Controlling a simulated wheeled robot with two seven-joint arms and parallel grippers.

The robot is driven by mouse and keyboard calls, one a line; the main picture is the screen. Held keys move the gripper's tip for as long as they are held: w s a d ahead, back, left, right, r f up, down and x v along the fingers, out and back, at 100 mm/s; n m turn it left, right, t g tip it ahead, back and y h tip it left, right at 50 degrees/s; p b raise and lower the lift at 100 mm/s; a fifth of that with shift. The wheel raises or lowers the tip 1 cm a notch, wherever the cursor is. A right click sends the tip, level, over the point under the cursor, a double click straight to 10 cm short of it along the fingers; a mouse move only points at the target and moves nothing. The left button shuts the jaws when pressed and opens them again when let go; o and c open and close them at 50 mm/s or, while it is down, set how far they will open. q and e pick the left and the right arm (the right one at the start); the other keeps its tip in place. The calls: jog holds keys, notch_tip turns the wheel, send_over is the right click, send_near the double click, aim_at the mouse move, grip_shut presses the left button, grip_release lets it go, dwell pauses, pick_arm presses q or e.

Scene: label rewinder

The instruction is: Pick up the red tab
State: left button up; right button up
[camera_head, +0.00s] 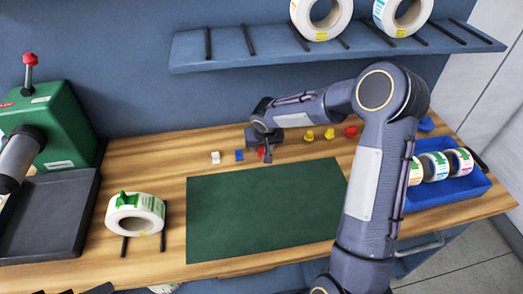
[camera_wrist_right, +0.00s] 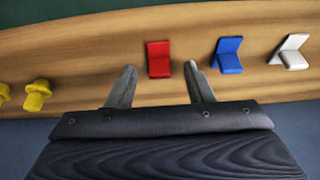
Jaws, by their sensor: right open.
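The red tab (camera_wrist_right: 158,59) is a small L-shaped piece standing on the wooden table. In the right wrist view it lies just beyond and between the fingertips of my right gripper (camera_wrist_right: 157,78). The gripper is open, with a finger on either side and nothing held. In the head view my right gripper (camera_head: 262,150) is at the back of the table and partly hides the red tab (camera_head: 261,153). A blue tab (camera_wrist_right: 228,54) stands next to the red one, and a white tab (camera_wrist_right: 290,52) stands beyond it.
A green mat (camera_head: 265,215) lies in front of the tabs. Two yellow pieces (camera_head: 319,134) and another red piece (camera_head: 351,131) stand to the right. A label roll (camera_head: 135,214) is at left, a blue tray (camera_head: 448,192) with rolls at right. A shelf (camera_head: 250,50) hangs above.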

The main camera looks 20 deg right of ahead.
grip_shut()
jog(key=shift+r, duration=0.1)
